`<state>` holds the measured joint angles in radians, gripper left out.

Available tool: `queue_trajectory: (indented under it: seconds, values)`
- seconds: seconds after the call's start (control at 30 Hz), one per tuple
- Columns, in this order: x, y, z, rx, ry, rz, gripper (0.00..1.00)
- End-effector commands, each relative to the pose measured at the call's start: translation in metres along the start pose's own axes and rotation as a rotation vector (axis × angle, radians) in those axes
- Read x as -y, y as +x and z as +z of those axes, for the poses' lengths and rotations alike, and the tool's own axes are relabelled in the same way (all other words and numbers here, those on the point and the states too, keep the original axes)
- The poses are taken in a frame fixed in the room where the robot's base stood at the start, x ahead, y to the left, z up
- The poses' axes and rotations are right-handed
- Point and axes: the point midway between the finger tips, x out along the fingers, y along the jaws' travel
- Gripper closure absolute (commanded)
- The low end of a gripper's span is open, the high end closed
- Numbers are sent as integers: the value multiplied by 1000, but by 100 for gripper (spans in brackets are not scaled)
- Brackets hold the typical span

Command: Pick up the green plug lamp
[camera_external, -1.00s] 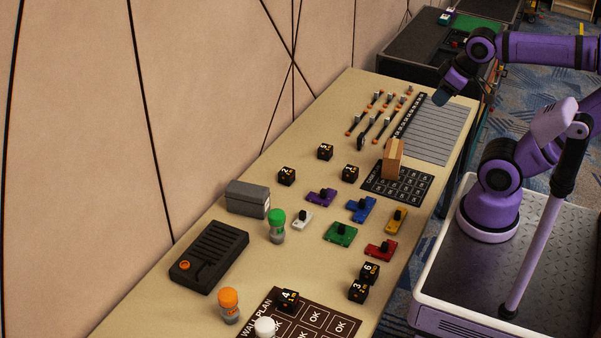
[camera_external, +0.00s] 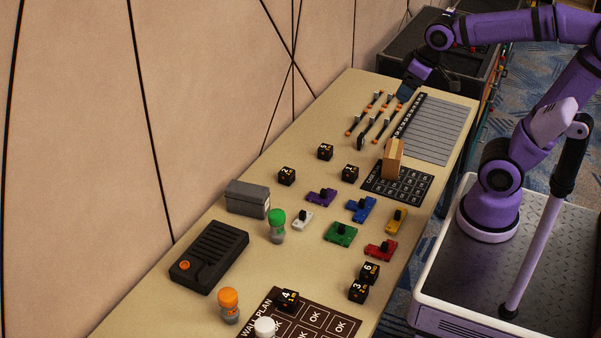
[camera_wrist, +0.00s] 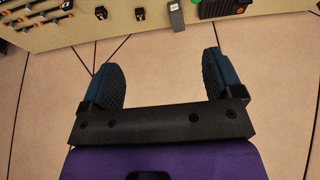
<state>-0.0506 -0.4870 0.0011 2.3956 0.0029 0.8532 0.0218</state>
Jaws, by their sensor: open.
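The green plug lamp (camera_external: 277,226), a small grey cylinder with a green domed top, stands upright on the long beige table in front of a grey box. In the wrist view only a bit of green shows at the top edge, perhaps this lamp. My gripper (camera_external: 406,91) is far from it, above the far end of the table near the slider rods. In the wrist view my gripper (camera_wrist: 165,85) has its two blue fingers wide apart with nothing between them, facing the wall.
A grey box (camera_external: 247,199) and a black ribbed device (camera_external: 209,256) stand close by the lamp. An orange-topped lamp (camera_external: 229,305) and a white-topped one (camera_external: 265,327) are nearer the camera. Coloured slider blocks, numbered black cubes and a wooden block (camera_external: 392,159) lie across the table.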

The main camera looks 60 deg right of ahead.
Motion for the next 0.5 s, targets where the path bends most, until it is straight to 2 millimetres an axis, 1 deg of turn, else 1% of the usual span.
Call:
queue_trajectory:
  seconds: [0.03,0.2,0.37,0.5]
  values:
    - [3,9,-14,17,-5,-3,14]
    - [13,39,-54,60,-18,-10,14]
    - [24,74,-88,99,-31,-16,14]
    - [36,110,-115,135,-42,-19,14]
